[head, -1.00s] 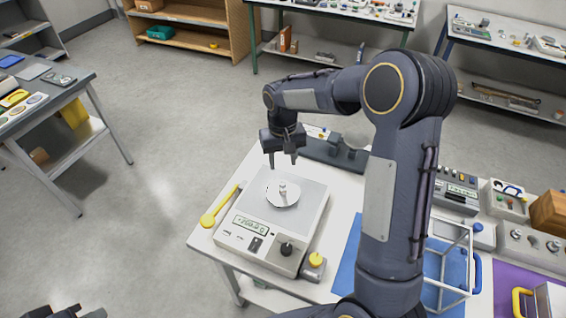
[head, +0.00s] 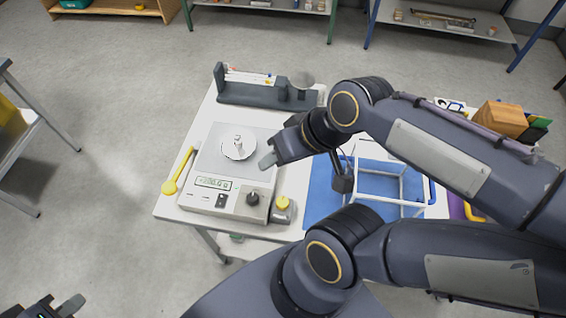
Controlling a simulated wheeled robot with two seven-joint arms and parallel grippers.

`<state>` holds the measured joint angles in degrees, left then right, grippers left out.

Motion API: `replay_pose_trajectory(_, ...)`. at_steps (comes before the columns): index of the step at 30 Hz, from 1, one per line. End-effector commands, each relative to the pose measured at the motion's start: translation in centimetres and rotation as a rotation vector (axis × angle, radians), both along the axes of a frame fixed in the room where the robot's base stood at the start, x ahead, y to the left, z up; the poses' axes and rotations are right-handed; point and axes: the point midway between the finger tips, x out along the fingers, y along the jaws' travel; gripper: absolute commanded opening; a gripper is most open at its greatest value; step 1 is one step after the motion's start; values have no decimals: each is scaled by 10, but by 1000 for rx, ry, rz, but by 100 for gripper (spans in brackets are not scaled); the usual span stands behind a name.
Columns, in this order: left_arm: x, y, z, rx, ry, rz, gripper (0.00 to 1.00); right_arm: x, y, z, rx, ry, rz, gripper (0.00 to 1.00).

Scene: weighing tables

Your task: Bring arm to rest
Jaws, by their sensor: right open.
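My right arm reaches in from the right, and its gripper (head: 268,160) hangs just right of the scale's pan. A pale fingertip shows; the gripper is open and holds nothing that I can see. The weighing scale (head: 209,201) stands on the white table, its display lit. A small metal weight (head: 238,143) stands upright on the round plate (head: 228,155) on the scale, apart from the gripper. My left gripper (head: 62,306) is cut off at the bottom left corner, away from the table; its opening is unclear.
A yellow-handled tool (head: 178,172) lies left of the scale, and a yellow-topped knob (head: 283,203) sits at its right. A grey weight rack (head: 245,93) stands behind. A white wire frame (head: 396,204) on a blue mat (head: 322,200) is right, close under my right arm.

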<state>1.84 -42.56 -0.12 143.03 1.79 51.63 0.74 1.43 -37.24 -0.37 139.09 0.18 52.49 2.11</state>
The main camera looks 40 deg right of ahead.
Motion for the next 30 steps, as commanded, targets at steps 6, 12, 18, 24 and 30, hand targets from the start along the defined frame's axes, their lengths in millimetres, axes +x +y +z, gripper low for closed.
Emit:
replay_pose_trajectory(6, 0, 0, 0, 0, 0, 0, 0, -16, 7, -7, 13, -43, -3, 44)
replay_pose_trajectory(12, 0, 0, 0, 0, 0, 0, 0, -16, 7, -7, 13, -42, -2, 44)
replay_pose_trajectory(18, 0, 0, -26, 0, 0, 0, 0, -15, 7, -33, 13, -42, -2, 44)
replay_pose_trajectory(24, 0, 0, -50, 0, 1, 0, 0, -15, 7, -57, 12, -41, -2, 44)
replay_pose_trajectory(30, 0, 0, -50, 0, 1, 0, 0, -15, 7, -57, 12, -41, -2, 44)
